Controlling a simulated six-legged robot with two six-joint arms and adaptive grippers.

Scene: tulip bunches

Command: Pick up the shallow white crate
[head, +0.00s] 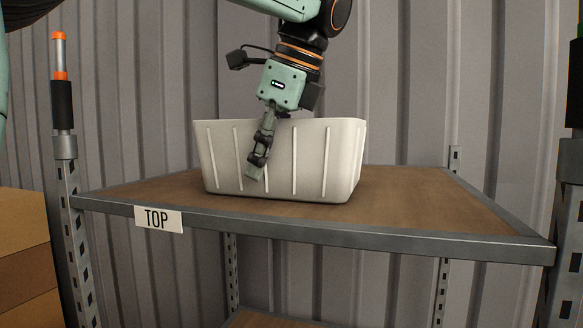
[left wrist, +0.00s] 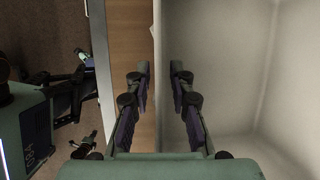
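The white crate (head: 325,160) stands upright on the shelf's top board, with raised ribs on its front wall. My left gripper (head: 259,166) reaches down over this wall from above. One finger shows outside the front wall; the other is hidden behind it. In the left wrist view, the two fingers (left wrist: 160,72) are apart, on either side of the crate's wall, with gaps visible between them and it. The crate's pale inside (left wrist: 235,75) fills the right of that view, and the part seen is empty. My right gripper is not in view.
The brown top board (head: 420,200) has a grey metal edge and a "TOP" label (head: 158,218). Its right part is clear. Metal posts (head: 66,170) rise at the corners. Cardboard boxes (head: 25,250) stand at lower left. A corrugated wall (head: 410,80) is behind.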

